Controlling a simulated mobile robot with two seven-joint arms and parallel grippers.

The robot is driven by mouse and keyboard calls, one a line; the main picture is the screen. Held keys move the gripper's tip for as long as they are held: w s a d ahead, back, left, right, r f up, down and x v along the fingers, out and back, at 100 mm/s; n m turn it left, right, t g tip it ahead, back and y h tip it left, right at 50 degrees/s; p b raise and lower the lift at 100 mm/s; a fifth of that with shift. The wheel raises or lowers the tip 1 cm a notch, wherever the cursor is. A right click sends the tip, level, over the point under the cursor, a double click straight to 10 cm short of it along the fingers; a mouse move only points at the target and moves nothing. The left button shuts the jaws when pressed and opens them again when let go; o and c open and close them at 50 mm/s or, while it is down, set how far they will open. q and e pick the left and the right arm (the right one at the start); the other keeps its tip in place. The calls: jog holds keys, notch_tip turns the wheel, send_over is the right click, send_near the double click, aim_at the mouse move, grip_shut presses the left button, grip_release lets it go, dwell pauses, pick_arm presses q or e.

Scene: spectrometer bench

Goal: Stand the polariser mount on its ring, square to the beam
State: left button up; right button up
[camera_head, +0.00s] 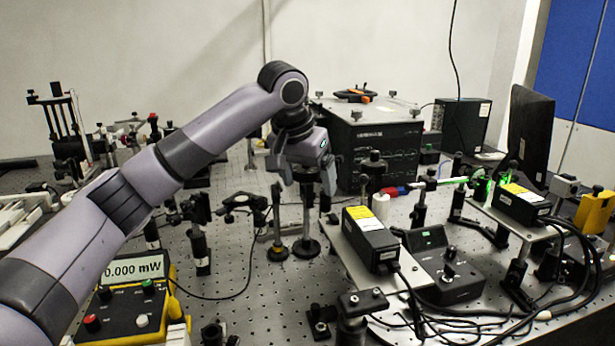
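My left gripper (307,184) points down over the middle of the bench, its arm reaching in from the left. A dark post on a round foot (306,249) stands directly below it, its upper part overlapped by the gripper. I cannot tell whether this post is the polariser mount, or whether the fingers touch it. A second post on a round foot (278,252) stands just to its left. No marked ring can be made out; the gripper and posts may hide it. My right gripper is out of view.
A yellow power meter (137,285) reads 0.000 mW at the front left. Black boxes with yellow labels (370,238) (522,204), a black controller (450,275) and cables crowd the right. A large black box (372,150) stands behind. Perforated bench left of the posts is partly clear.

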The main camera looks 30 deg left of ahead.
pick_arm(q)
jog(key=p+v, duration=0.1)
jog(key=v, duration=1.1)
jog(key=shift+r, duration=0.1)
dwell(0.4)
